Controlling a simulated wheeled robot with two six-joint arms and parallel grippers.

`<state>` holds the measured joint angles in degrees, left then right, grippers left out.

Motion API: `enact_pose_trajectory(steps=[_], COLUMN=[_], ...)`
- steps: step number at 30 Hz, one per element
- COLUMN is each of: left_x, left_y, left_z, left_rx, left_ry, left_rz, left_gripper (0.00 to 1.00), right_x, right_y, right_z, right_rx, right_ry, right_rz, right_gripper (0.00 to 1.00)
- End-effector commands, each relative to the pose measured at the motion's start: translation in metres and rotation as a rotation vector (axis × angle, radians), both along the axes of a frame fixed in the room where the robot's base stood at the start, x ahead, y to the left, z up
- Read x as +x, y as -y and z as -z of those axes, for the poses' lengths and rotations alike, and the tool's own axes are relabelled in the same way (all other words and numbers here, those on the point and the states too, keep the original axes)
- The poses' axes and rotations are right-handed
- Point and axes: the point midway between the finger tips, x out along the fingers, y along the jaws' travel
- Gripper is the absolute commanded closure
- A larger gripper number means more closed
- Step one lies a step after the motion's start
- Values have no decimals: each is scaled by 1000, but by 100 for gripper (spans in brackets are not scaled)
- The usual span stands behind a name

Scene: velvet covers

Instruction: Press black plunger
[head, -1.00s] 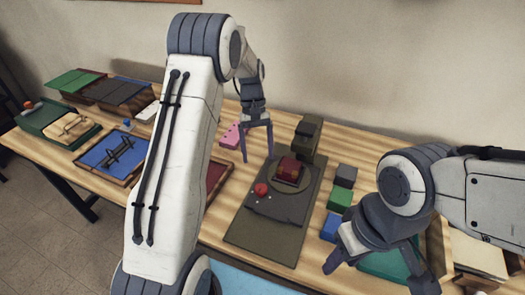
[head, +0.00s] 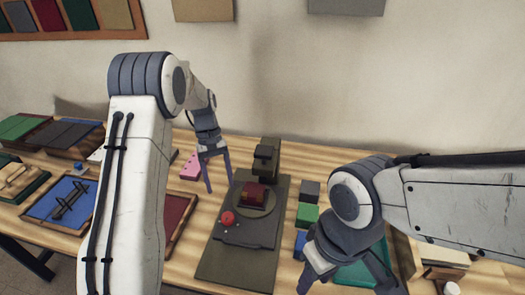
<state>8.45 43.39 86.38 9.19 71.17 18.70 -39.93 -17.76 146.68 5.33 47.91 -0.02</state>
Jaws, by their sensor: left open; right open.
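A dark press-like device stands on the table, with an olive-grey base (head: 218,268), a round plate carrying a dark red block (head: 255,193), and a red knob (head: 228,218) at its left. A dark upright with a black head (head: 264,154) rises behind the block; I cannot tell for sure whether this head is the black plunger. My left gripper (head: 219,187) is open and empty, fingers down, left of the upright and behind the red knob, apart from both. My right gripper (head: 350,286) is open at the lower right, its fingers above a teal-green piece (head: 362,262).
Grey (head: 310,190), green (head: 307,215) and blue (head: 300,243) blocks stand in a row right of the device. A pink piece (head: 190,166) and a dark red tray (head: 176,218) lie to its left. A blue tray (head: 62,203) and other boards fill the left end.

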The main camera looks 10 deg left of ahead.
Motion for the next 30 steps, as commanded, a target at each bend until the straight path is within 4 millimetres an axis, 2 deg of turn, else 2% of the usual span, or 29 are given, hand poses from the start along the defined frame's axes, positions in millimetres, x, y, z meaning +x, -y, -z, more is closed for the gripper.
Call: enact_pose_trajectory(steps=[1,4,5,8,10,12,15,18,22,25,30], left_x=[-1,-7,-12,-37,-66,-101,-154,-202,-248,-269,-281], left_y=[3,22,31,72,103,130,156,167,169,167,166], left_z=[-3,-16,-22,-48,-67,-84,-98,-104,-103,-99,-97], left_rx=[0,2,3,3,0,-7,-24,-46,-72,-86,-96], left_ry=[4,31,42,100,153,209,286,355,421,450,468], left_rz=[10,69,99,242,372,512,704,874,1037,1114,1159], left_gripper=[57,95,100,100,100,100,100,100,100,100,100], right_x=[0,0,0,0,0,0,0,0,0,0,0], right_y=[0,0,0,0,0,0,0,0,0,0,0], right_z=[0,0,0,0,0,0,0,0,0,0,0], right_rx=[0,0,0,0,0,0,0,0,0,0,0], right_ry=[0,0,0,0,0,0,0,0,0,0,0], right_rz=[0,0,0,0,0,0,0,0,0,0,0], right_gripper=[55,55,55,55,55,55,55,55,55,55,55])
